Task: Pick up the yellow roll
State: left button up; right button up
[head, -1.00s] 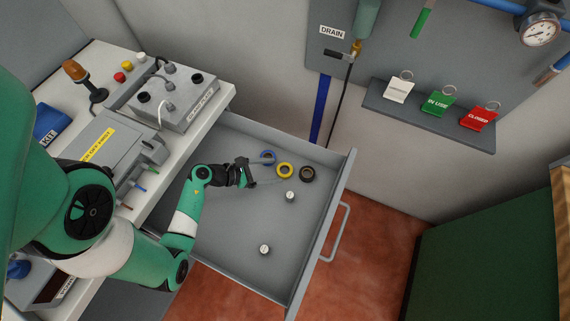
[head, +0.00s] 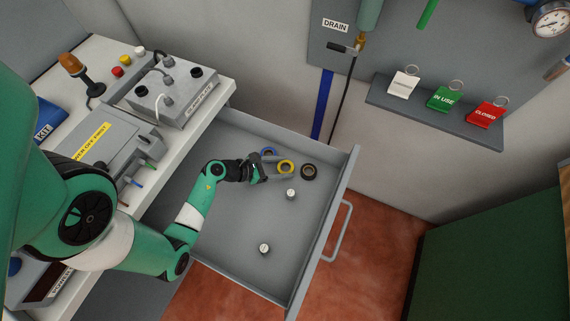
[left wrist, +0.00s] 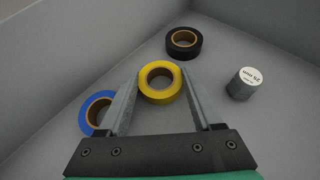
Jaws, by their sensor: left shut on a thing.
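The yellow roll (head: 286,167) lies in the open grey drawer, between a blue roll and a black roll. In the left wrist view the yellow roll (left wrist: 160,81) sits between the fingertips of my left gripper (left wrist: 160,86), which is shut on it. In the head view my left gripper (head: 276,167) reaches across the drawer to the roll, its fingers on either side. Whether the roll is still on the drawer floor or slightly raised I cannot tell. My right gripper is not in view.
The blue roll (left wrist: 97,113) is close beside the left finger. The black roll (left wrist: 184,43) lies just beyond the yellow one. Two small grey cylinders (head: 291,194) (head: 264,248) stand in the drawer (head: 228,231). The drawer's near half is mostly free.

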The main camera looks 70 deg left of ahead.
aim_at(282, 168)
pick_arm(q)
jog(key=shift+r+p, duration=0.45)
jog(key=shift+r, duration=0.05)
notch_tip(282, 168, up, 3)
jog(key=shift+f+p, duration=0.1)
jog(key=shift+p, duration=1)
jog(key=d+p+v, duration=0.1)
jog(key=p+v, duration=0.1)
jog(key=v, duration=0.6)
jog(key=d+r+p+v, duration=0.1)
jog(key=d+p+v, duration=0.1)
jog(key=v, duration=0.6)
jog(key=shift+w+d+r+p, duration=0.25)
jog(key=shift+d+p, duration=0.1)
jog(key=shift+p, duration=0.45)
